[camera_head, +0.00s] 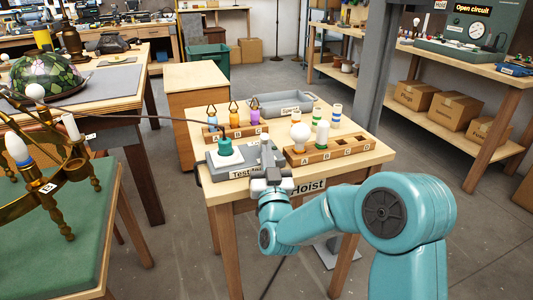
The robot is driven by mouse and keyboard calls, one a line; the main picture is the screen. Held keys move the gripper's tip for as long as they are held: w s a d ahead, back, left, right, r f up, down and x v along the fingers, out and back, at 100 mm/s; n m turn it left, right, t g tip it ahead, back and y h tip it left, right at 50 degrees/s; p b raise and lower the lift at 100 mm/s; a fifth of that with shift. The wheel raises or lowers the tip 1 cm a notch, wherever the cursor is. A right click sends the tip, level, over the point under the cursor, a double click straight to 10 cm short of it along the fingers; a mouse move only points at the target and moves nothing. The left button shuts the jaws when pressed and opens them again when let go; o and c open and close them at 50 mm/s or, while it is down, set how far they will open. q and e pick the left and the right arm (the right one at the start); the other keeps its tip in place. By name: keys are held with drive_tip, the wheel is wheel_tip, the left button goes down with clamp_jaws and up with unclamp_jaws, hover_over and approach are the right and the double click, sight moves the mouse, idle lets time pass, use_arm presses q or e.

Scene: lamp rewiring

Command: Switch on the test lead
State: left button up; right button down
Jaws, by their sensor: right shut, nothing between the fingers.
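The grey test lead box (213,172) sits at the left front of the small wooden table, with its partly covered "Test lead" label on the front. A teal plug-like piece (226,148) stands on the box, and a dark cable runs left from it toward the brass lamp (62,185). My right gripper (265,146) is shut and empty, at the right end of the box. It hides part of that end, and I cannot tell whether it touches the box. No switch can be made out clearly. My left gripper is not in view.
A wooden rack (342,149) with bulbs stands right of my gripper. Another rack (236,132) with coloured pieces and a grey tray (282,104) lie behind. A "Hoist" label (309,187) is on the table's front edge. The tester panel (465,35) at back right reads "Open circuit".

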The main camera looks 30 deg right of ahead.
sight(263, 141)
drive_tip(key=shift+r, duration=0.1)
idle(0.3)
drive_tip(key=shift+w+r+g+y+p, duration=0.2)
drive_tip(key=shift+r+g+y+p, duration=0.3)
drive_tip(key=shift+p, duration=0.5)
drive_tip(key=r+g+p, duration=0.1)
drive_tip(key=p, duration=0.2)
drive_tip(key=w+r+n+g+y+p, duration=0.1)
drive_tip(key=p, duration=0.3)
drive_tip(key=w+r+g+p, duration=0.1)
drive_tip(key=g+p, duration=0.1)
drive_tip(key=p, duration=0.1)
drive_tip(key=shift+d+y, duration=0.3)
drive_tip(key=shift+y, duration=0.1)
drive_tip(key=shift+f+g, duration=0.3)
drive_tip(key=shift+f, duration=0.4)
drive_tip(key=shift+b, duration=0.35)
drive_tip(key=shift+w, duration=0.1)
